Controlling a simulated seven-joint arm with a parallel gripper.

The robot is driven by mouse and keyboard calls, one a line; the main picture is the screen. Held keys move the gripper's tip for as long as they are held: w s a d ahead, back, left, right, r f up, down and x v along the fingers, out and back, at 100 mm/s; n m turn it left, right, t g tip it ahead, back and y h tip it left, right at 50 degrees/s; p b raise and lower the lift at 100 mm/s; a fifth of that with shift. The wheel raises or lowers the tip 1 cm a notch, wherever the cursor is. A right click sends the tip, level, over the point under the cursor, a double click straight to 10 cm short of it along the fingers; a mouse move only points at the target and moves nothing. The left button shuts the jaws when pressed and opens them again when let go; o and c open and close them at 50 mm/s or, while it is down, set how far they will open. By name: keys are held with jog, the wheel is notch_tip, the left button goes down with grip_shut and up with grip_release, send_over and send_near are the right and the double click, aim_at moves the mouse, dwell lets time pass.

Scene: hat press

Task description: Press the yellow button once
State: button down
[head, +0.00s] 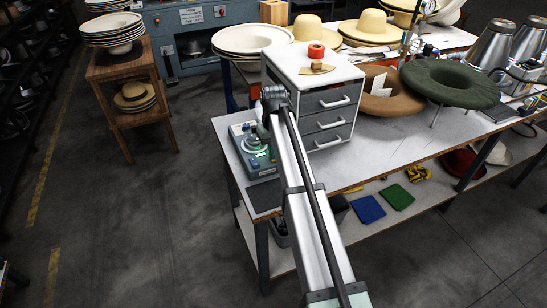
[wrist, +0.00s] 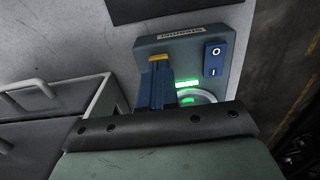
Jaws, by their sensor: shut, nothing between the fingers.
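The control box (head: 241,133) is a grey-green unit on the left end of the workbench, also in the wrist view (wrist: 232,38). In the wrist view, the yellow button (wrist: 158,57) shows as a small yellow patch on the box. The blue fingers of my gripper (wrist: 156,75) are shut and empty, with their tips right at the yellow patch and covering part of the box. I cannot tell whether they touch it. A blue rocker switch (wrist: 214,58) marked O and I sits to the right. A green light (wrist: 187,84) glows beside the fingers.
A white drawer cabinet (head: 318,100) stands close beside the box. Brown and green felt hats (head: 451,83) are farther right. A dark mat (head: 264,196) lies in front of the box.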

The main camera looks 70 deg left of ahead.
jog(key=shift+r, duration=1.25)
notch_tip(320, 180, up, 7)
dwell(5.5)
